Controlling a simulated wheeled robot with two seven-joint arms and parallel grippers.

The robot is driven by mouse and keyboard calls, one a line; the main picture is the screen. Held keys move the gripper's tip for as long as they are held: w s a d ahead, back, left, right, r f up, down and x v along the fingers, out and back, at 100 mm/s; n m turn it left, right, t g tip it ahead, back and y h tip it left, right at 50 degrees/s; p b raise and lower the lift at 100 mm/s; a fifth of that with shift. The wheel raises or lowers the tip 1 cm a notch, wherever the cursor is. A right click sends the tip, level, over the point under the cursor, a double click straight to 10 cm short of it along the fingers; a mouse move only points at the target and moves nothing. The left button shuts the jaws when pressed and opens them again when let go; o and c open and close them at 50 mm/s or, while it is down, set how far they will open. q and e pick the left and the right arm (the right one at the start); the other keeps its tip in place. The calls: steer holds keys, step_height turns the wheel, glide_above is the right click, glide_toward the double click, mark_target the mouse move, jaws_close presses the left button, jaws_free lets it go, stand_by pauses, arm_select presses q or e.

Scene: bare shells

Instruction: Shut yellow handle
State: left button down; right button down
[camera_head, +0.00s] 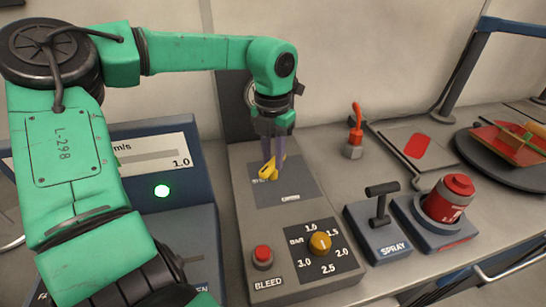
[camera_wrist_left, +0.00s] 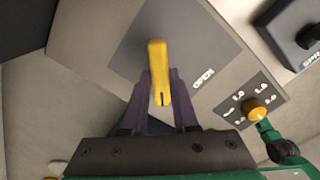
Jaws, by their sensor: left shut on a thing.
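The yellow handle (camera_head: 268,171) sits on the dark plate at the far part of the grey panel. My left gripper (camera_head: 275,163) reaches down onto it from above, with its purple-grey fingers on either side. In the left wrist view the yellow handle (camera_wrist_left: 158,72) stands between the two fingers of the left gripper (camera_wrist_left: 160,98), which is shut on it. The word OPEN is printed on the panel beside the handle in that view. My right gripper is not in the head view; a green arm part shows at the lower right of the wrist view.
The panel (camera_head: 240,235) also has a yellow dial (camera_head: 320,243) and a red BLEED button (camera_head: 262,257). To the right stand a SPRAY lever (camera_head: 381,205), a red canister (camera_head: 449,200) and a red switch (camera_head: 355,135).

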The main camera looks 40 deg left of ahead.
mark_target(272, 161)
arm_select(q)
steer(key=m, duration=0.4)
steer(key=shift+r+m, duration=0.15)
steer(key=shift+m, duration=0.15)
steer(key=shift+w+m, duration=0.1)
steer(key=shift+m, duration=1.8)
steer(key=c, duration=0.9)
jaws_free()
steer(key=shift+o, duration=1.1)
step_height(272, 161, up, 14)
steer(key=shift+r, duration=0.25)
